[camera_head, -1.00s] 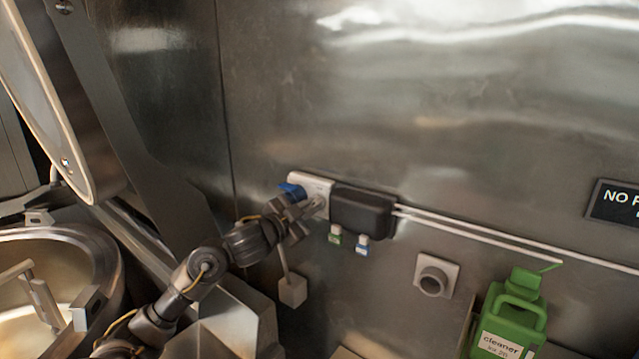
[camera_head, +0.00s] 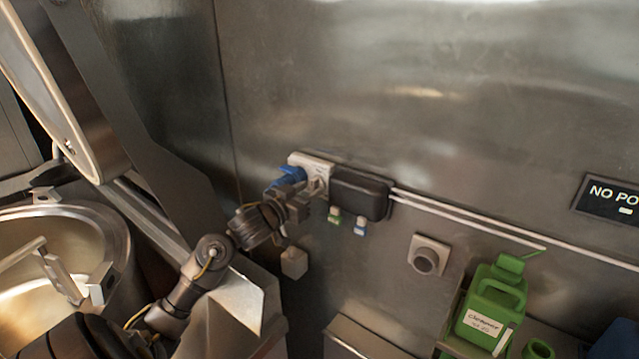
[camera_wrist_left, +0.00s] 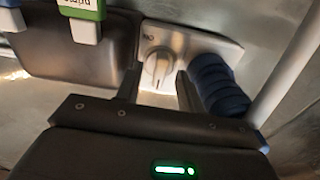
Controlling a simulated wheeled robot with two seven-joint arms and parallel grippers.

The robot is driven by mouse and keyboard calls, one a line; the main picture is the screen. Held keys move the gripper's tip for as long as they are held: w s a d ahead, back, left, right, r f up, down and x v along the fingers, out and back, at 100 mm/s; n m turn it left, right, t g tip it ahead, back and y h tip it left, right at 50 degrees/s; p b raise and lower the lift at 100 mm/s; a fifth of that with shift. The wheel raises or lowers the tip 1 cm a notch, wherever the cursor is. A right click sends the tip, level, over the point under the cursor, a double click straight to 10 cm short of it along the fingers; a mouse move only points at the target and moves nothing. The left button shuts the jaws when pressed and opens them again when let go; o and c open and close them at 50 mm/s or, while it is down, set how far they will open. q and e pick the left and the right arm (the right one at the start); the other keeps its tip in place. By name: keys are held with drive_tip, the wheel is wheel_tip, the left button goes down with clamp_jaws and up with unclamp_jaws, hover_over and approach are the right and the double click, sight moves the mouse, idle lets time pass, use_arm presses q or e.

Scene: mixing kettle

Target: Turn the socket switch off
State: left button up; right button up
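The socket switch is a grey rotary knob (camera_wrist_left: 158,68) on a pale plate (camera_wrist_left: 205,40) in the left wrist view. In the head view the plate (camera_head: 310,163) sits on the steel wall, with the knob (camera_head: 317,184) at its lower right. A blue plug (camera_head: 289,176), also seen in the wrist view (camera_wrist_left: 218,85), is beside the knob. My left gripper (camera_head: 301,199) is just in front of the plate. In the wrist view its open fingers (camera_wrist_left: 158,88) stand either side of the knob, apart from it as far as I can tell. My right gripper is not in view.
A dark box (camera_head: 360,194) with small green and blue tags adjoins the plate. White pipes (camera_head: 470,226) run right along the wall. A round grey fitting (camera_head: 427,257) and a green cleaner jug (camera_head: 492,303) are lower right. The kettle (camera_head: 50,260) is at left.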

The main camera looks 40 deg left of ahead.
use_arm(q)
drive_tip(key=s, duration=0.6)
drive_tip(key=shift+s, duration=0.3)
